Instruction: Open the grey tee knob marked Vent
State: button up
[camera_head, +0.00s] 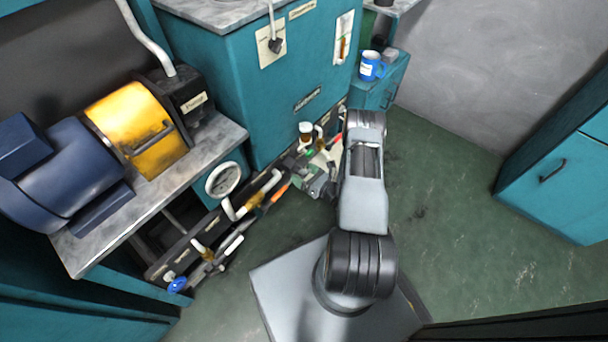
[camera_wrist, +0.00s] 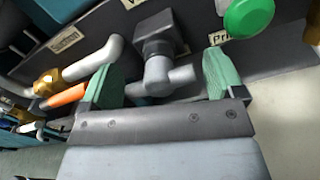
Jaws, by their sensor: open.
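In the wrist view a grey tee-shaped knob (camera_wrist: 158,68) sits on a dark panel, below a dark block. Above it is a label (camera_wrist: 131,3) cut off by the top edge; only what looks like a "V" shows. My gripper (camera_wrist: 161,62) is open, with one green fingertip on each side of the grey tee. The fingers look apart from it, but depth is hard to judge. My gripper's body covers the lower part of the view. In the head view my gripper (camera_head: 318,182) is by the pipework, small and partly hidden by my arm; the tee cannot be made out there.
Close to the right finger is a round green knob (camera_wrist: 248,18). To the left are a bent grey pipe with a yellow fitting (camera_wrist: 47,82) and an orange handle (camera_wrist: 66,95). A teal cabinet (camera_head: 260,110) stands behind the pipes. The green floor (camera_head: 440,200) at right is clear.

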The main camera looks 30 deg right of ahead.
jog(key=shift+c, duration=0.3)
jog(key=c, duration=0.8)
jog(key=shift+n, duration=0.3)
jog(key=n, duration=0.8)
jog(key=shift+n+b, duration=0.3)
jog(key=shift+b, duration=0.1)
jog(key=n, duration=0.4)
jog(key=shift+n+b, duration=0.4)
jog(key=shift+n, duration=1.8)
jog(key=shift+o, duration=0.2)
